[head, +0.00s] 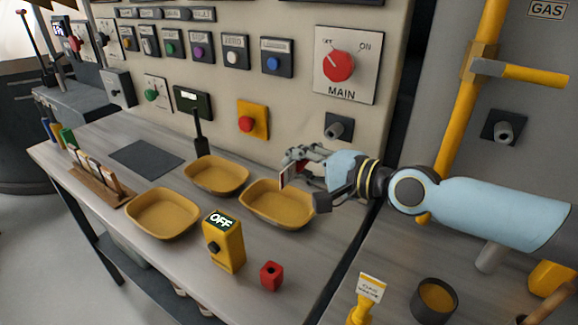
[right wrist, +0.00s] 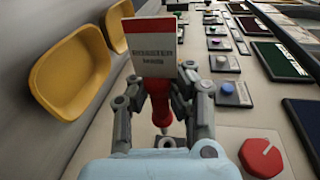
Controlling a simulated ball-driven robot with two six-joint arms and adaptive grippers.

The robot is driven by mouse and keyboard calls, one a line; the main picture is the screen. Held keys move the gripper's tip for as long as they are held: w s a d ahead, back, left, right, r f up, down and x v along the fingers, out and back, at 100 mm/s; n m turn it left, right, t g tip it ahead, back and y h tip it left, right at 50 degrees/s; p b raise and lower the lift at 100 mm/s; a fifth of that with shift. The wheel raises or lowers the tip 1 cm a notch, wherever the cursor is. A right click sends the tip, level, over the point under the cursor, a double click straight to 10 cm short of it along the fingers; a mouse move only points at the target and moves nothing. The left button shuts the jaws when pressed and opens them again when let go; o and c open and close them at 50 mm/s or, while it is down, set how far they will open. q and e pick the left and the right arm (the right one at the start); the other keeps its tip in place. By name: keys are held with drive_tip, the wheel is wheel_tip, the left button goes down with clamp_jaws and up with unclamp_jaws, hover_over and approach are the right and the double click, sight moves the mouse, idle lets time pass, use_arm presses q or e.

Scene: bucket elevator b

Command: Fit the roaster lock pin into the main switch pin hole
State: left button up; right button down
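The lock pin (right wrist: 158,103) is red with a white tag reading "ROASTER MAIN". In the right wrist view it is between the fingers of my right gripper (right wrist: 161,112), which is shut on it. In the head view the right gripper (head: 294,168) is over the right yellow tray, below the main switch (head: 345,65); the pin is mostly hidden there. The switch's red knob points toward OFF, and it also shows in the right wrist view (right wrist: 262,154). A dark plate with a grey round socket (head: 338,128) sits below it. I cannot tell whether this is the pin hole. My left gripper is out of view.
Yellow trays (head: 162,214) stand on the bench. A yellow box marked OFF (head: 224,241) and a red block with a hole (head: 271,276) stand in front. Buttons line the panel. A yellow pipe (head: 466,90) and a similar socket (head: 503,127) are at right.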

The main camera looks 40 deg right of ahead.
sight(321, 145)
drive_tip(key=shift+w+d+b, duration=0.2)
drive_tip(key=shift+d, duration=0.4)
drive_tip(key=shift+w+d+b, duration=0.15)
drive_tip(key=shift+d+b, duration=0.05)
drive_tip(key=shift+d, duration=0.35)
drive_tip(key=shift+w+d, duration=0.1)
drive_tip(key=shift+d, duration=0.25)
drive_tip(key=shift+r, duration=0.1)
drive_tip(key=shift+w+d+b, duration=0.2)
drive_tip(key=shift+d+b, duration=0.25)
drive_tip(key=shift+d, duration=0.3)
drive_tip(key=shift+w+d+b, duration=0.25)
drive_tip(key=shift+d+b, duration=0.2)
drive_tip(key=shift+d, duration=0.25)
drive_tip(key=shift+w+d+b, duration=0.2)
drive_tip(key=shift+d+b, duration=0.25)
drive_tip(key=shift+d, duration=0.3)
drive_tip(key=c, duration=1.3)
unclamp_jaws()
drive_tip(key=shift+o, duration=0.2)
drive_tip(key=shift+s, duration=0.15)
drive_tip(key=v, duration=0.7)
